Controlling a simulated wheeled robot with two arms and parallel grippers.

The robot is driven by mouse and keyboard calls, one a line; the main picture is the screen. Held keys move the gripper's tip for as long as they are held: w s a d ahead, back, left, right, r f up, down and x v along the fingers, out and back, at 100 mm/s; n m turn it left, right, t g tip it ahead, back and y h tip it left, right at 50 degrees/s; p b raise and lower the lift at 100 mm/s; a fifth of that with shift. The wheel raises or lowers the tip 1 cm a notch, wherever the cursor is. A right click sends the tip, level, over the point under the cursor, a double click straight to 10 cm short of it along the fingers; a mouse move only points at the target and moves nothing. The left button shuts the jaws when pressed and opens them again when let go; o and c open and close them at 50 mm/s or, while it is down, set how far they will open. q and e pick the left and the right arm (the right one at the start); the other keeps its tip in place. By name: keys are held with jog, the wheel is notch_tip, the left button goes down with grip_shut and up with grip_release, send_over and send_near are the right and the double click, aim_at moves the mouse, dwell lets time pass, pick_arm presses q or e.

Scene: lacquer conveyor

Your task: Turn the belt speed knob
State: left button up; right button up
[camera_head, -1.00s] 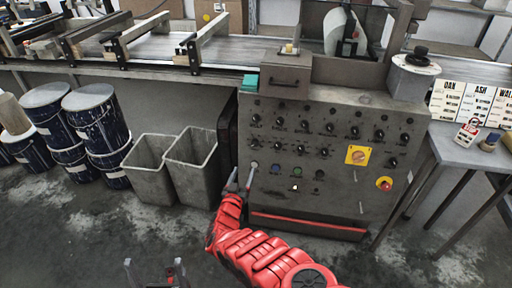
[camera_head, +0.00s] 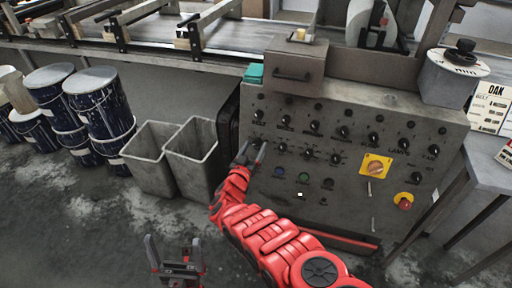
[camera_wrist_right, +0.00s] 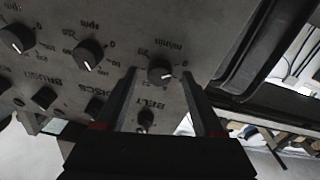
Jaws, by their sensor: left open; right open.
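The grey control panel (camera_head: 345,205) carries rows of black knobs and switches. The belt speed knob (camera_wrist_right: 160,71), a black dial with a white pointer and m/min marks, shows between my right gripper's fingers in the right wrist view, near their tips. A smaller black BELT switch (camera_wrist_right: 146,118) lies closer to the palm in that picture. My right gripper (camera_head: 250,152) is open at the panel's left side, in front of the knob column under BELT; I cannot tell whether it touches the knob. My left gripper (camera_head: 174,247) is open and empty, low over the floor.
More knobs sit close by, such as the DISCS dial (camera_wrist_right: 88,54). Grey bins (camera_head: 191,153) stand left of the panel; a table (camera_head: 490,165) stands right.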

jog(key=shift+c, duration=0.2)
grip_shut()
jog(key=shift+m, duration=0.4)
jog(key=m+b, duration=0.1)
jog(key=m, duration=0.2)
jog(key=shift+g+h, duration=0.3)
jog(key=shift+h, duration=0.1)
jog(key=m+b, duration=0.1)
jog(key=m, duration=0.2)
jog(key=m+g+b, duration=0.1)
jog(key=m, duration=0.3)
jog(key=shift+w+a+r+h, duration=0.1)
jog(key=shift+w+h, duration=0.05)
jog(key=shift+h, duration=0.25)
jog(key=m+g+b, duration=0.1)
jog(key=m+b, duration=0.1)
jog(key=m, duration=0.4)
jog(key=shift+r, duration=0.1)
jog(key=m+b, duration=0.1)
jog(key=m, duration=0.3)
jog(key=shift+r+g+y, duration=0.15)
jog(key=shift+g+y, duration=0.15)
jog(key=shift+g, duration=0.1)
jog(key=shift+m, duration=0.3)
